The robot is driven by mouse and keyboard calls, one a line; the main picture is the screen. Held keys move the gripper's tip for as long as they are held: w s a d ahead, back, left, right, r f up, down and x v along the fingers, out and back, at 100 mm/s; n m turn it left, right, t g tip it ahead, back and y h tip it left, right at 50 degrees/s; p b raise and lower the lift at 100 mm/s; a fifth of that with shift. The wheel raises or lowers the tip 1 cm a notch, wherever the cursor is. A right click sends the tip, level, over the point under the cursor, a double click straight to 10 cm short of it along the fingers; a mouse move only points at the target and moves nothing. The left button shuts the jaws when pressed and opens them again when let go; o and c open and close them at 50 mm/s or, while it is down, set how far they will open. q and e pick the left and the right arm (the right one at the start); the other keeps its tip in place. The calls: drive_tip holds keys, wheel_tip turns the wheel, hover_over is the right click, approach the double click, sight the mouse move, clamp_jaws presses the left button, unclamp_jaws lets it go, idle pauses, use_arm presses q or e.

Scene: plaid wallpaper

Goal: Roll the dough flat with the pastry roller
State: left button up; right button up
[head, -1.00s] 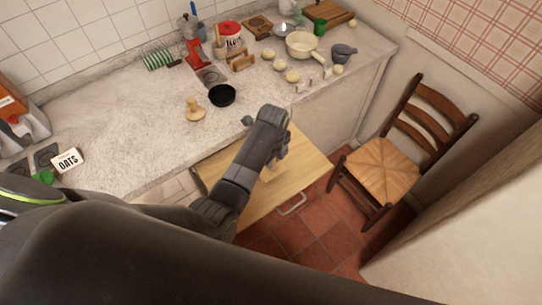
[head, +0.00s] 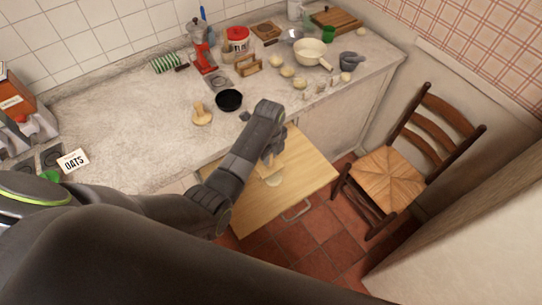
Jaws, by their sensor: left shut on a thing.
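A flattened pale piece of dough (head: 274,181) lies on the pale wooden pull-out board (head: 302,190) at the counter front. My left gripper (head: 271,157) is over the board, just behind the dough, pointing down. It is shut on a pale wooden thing, likely the pastry roller (head: 268,168). My own arm and gripper hide much of it, and I cannot tell whether it touches the dough. My right gripper is not in view.
A wooden stamp-like tool (head: 201,114) and a black bowl (head: 229,100) stand on the counter behind. Several dough balls (head: 301,83) lie to the right of the bowl. A wooden chair (head: 391,174) stands right of the board. The counter's left middle is clear.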

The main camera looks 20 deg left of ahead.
use_arm(q)
drive_tip(key=shift+s+d, duration=0.75)
drive_tip(key=shift+d, duration=0.2)
drive_tip(key=shift+s+d, duration=0.75)
drive_tip(key=shift+d, duration=0.2)
wheel_tip(320, 180, up, 7)
drive_tip(key=shift+w, duration=0.1)
drive_tip(key=shift+w+a+f+b, duration=0.25)
drive_tip(key=shift+a+f+b, duration=0.15)
drive_tip(key=shift+f, duration=0.65)
drive_tip(key=shift+w+a+f+b, duration=0.3)
drive_tip(key=shift+f+b, duration=0.1)
drive_tip(key=shift+f, duration=0.6)
drive_tip(key=shift+w+a+f+b, duration=0.3)
drive_tip(key=shift+f+b, duration=0.1)
drive_tip(key=shift+f, duration=0.65)
